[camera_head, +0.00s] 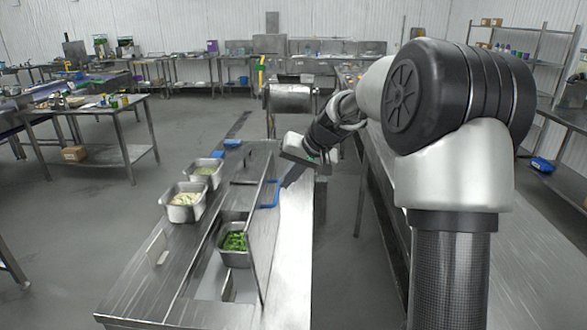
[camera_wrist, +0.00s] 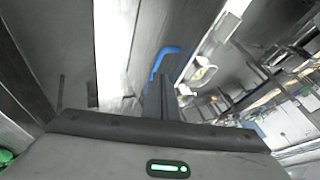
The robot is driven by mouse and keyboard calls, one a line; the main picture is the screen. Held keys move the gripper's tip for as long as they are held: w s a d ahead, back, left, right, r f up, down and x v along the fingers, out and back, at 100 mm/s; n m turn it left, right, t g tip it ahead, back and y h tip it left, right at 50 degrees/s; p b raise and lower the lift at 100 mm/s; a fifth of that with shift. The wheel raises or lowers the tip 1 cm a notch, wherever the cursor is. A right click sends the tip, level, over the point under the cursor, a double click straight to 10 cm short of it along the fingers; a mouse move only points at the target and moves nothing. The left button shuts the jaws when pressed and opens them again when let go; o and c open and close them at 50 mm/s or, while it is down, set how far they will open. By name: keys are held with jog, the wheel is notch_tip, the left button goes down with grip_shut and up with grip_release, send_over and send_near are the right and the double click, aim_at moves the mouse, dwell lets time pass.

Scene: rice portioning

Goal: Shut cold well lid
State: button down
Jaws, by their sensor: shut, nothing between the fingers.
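The cold well lid (camera_head: 262,238) is a metal panel standing raised, nearly upright, along the right side of the open well in the head view. Its blue handle (camera_head: 272,196) sticks out on the right side; the handle also shows in the wrist view (camera_wrist: 160,62). My gripper (camera_head: 287,184) is just right of the lid's far end, close to the handle. In the wrist view its narrow fingers (camera_wrist: 164,98) are together and empty, pointing toward the lid near the handle. I cannot tell whether they touch the lid.
A pan of greens (camera_head: 235,256) sits in the open well. Two pans, one with pale food (camera_head: 183,212) and one farther back (camera_head: 206,181), stand on the counter's left. A bare pale counter strip (camera_head: 293,240) lies right of the lid. Another long metal table (camera_head: 425,220) is farther right.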

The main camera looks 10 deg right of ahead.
aim_at(262, 194)
jog(key=w+a+f, duration=0.1)
jog(key=a, duration=0.2)
jog(key=w+a+f+p, duration=0.1)
jog(key=shift+w+a+f, duration=0.3)
jog(key=shift+a, duration=0.05)
jog(key=shift+a, duration=0.1)
